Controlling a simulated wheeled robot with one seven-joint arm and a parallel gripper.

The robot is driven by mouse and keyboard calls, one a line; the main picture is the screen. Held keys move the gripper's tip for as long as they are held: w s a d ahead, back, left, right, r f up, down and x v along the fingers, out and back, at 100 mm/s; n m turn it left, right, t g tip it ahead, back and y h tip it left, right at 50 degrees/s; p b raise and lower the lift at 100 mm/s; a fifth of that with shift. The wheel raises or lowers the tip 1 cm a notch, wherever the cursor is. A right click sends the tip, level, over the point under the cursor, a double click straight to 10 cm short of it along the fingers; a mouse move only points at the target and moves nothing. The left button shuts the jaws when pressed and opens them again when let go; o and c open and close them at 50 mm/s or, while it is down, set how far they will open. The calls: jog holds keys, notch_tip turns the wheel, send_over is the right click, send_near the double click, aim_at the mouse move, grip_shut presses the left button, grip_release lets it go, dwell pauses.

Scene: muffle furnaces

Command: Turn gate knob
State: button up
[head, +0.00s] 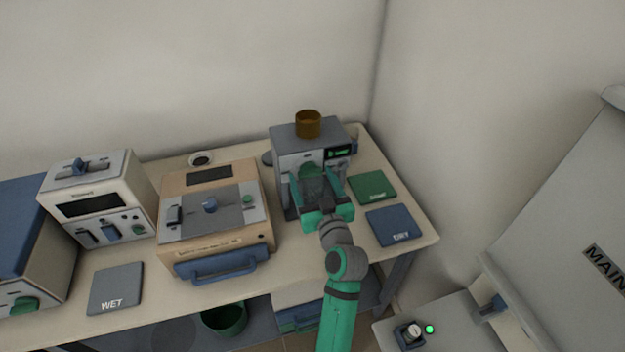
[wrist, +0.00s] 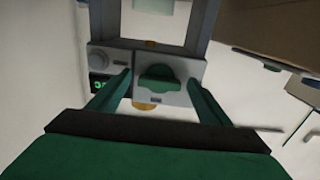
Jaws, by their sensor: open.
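A green knob (wrist: 158,78) sits on the pale front panel of a grey machine, in the middle of the wrist view. In the head view the machine (head: 287,136) stands at the right back of the bench, with a brown cup-like hopper (head: 308,123) on top. My gripper (head: 318,182) is in front of the machine. In the wrist view its two green fingers (wrist: 161,92) are open, one on each side of the knob, with gaps to it. I cannot tell how far the tips are from the panel. In the head view the arm and gripper partly cover the machine's front.
A tan machine (head: 260,205) and a white device (head: 120,165) stand to the left. Right of the machine lie a green mat (head: 372,186) and a blue DRY mat (head: 394,226). A grey WET mat (head: 116,280) lies at the left front. A green bin (head: 224,320) is below the bench.

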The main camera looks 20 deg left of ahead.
jog(key=c, duration=1)
jog(key=shift+c, duration=0.2)
